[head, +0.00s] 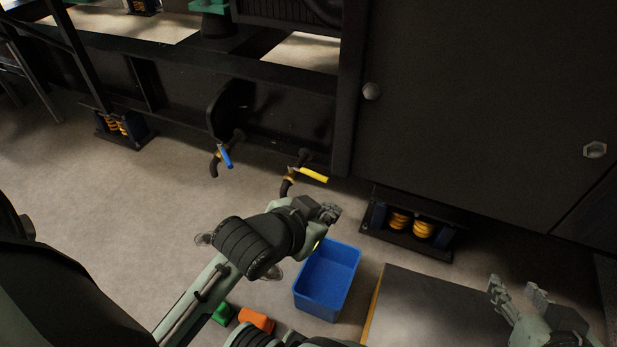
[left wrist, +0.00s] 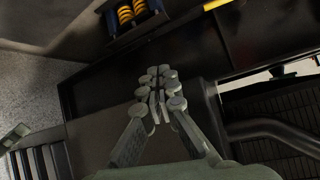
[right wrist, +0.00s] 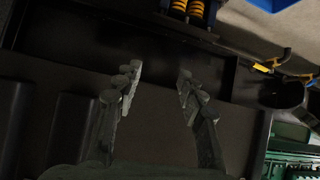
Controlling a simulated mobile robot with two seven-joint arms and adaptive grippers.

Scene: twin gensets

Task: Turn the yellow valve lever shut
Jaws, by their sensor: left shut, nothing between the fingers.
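The yellow valve lever (head: 313,175) sits on a brass valve on a short pipe low on the dark genset frame; it points right in the head view. It also shows in the right wrist view (right wrist: 262,68). A yellow bar, seemingly the same lever, is cut off at the top of the left wrist view (left wrist: 218,4). My left gripper (head: 330,212) is shut and empty, below the lever in the head picture and apart from it. In the left wrist view its fingertips (left wrist: 160,88) meet. My right gripper (head: 518,284) is open and empty at the lower right.
A blue-levered valve (head: 225,155) is left of the yellow one. A blue bin (head: 328,280) stands on the floor, with green (head: 224,314) and orange (head: 257,320) items beside it. A spring mount (head: 410,224) and a dark cabinet panel (head: 470,110) are on the right.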

